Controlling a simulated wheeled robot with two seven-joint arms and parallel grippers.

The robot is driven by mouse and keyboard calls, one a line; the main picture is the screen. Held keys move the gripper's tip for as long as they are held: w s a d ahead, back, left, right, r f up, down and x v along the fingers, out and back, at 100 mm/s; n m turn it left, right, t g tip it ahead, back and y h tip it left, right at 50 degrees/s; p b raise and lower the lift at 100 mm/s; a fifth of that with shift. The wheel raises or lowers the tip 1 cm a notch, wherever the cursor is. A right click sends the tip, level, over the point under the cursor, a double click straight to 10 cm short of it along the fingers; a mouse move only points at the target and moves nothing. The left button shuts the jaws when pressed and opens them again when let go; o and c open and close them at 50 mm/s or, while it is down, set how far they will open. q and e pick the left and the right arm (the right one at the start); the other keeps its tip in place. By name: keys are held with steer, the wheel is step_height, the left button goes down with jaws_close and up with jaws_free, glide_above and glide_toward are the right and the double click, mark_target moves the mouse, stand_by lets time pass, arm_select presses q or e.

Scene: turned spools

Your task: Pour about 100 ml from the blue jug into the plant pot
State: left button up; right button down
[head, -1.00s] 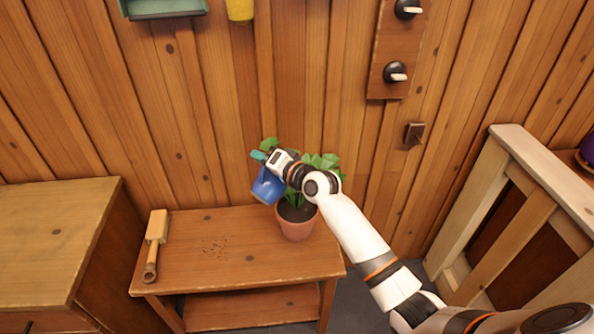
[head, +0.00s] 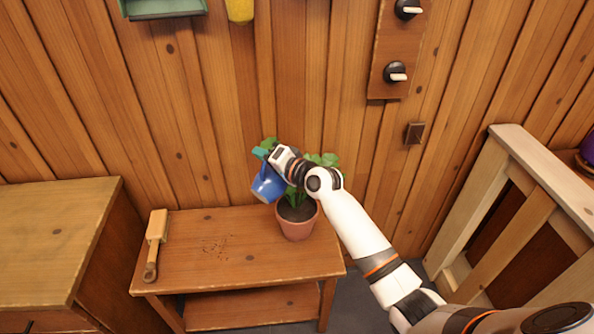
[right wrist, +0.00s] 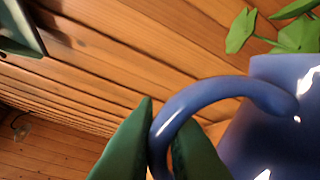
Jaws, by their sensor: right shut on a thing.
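The blue jug (head: 267,186) hangs in the air above the small table, just left of the plant. It is tilted in the head view, and no stream of liquid can be made out. My right gripper (head: 264,154) is shut on the jug's handle; in the right wrist view the green fingers (right wrist: 162,150) close on the curved blue handle (right wrist: 215,88). The terracotta plant pot (head: 296,229), with dark soil and green leaves, stands upright on the table, below and right of the jug. The jug's inside and liquid level are hidden. My left gripper is out of view.
A wooden brush (head: 156,242) lies at the left end of the small table (head: 190,276), with dark crumbs (head: 217,246) beside it. A cabinet (head: 55,235) stands left. A panel with knobs (head: 396,72) hangs on the plank wall.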

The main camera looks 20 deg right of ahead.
mark_target(256, 181)
steer(key=shift+d+r, duration=0.1)
steer(key=shift+r, duration=0.15)
steer(key=shift+w+d+r+m, duration=0.25)
steer(key=shift+w+d+m, duration=0.2)
steer(key=shift+d, duration=0.2)
steer(key=shift+w+d+r+m, duration=0.25)
steer(key=shift+w+d+m, duration=0.15)
steer(key=shift+d, duration=0.25)
steer(key=shift+n, duration=0.85)
steer(key=a, duration=0.1)
steer(key=s+a+f, duration=0.1)
steer(key=s+a, duration=0.1)
steer(key=shift+a+f, duration=0.15)
steer(key=shift+f, duration=0.25)
steer(key=shift+s+a+f+n+b, duration=0.3)
steer(key=shift+a+f+n+b, duration=0.2)
steer(key=shift+f+n, duration=0.3)
steer(key=shift+s+a+r, duration=0.1)
steer(key=shift+a, duration=0.05)
steer(key=shift+s+a+f+n+h+b, duration=0.1)
steer(key=shift+a+f+n+h+b, duration=0.1)
steer(key=shift+f+n, duration=0.3)
steer(key=shift+s+a+f+n+h+b, duration=0.1)
steer(key=shift+a+f+n+b, duration=0.1)
steer(key=shift+f+n, duration=0.25)
steer(key=shift+s+a+f+n+t, duration=0.1)
steer(key=shift+a+f+n+t, duration=0.15)
steer(key=shift+n+t, duration=0.15)
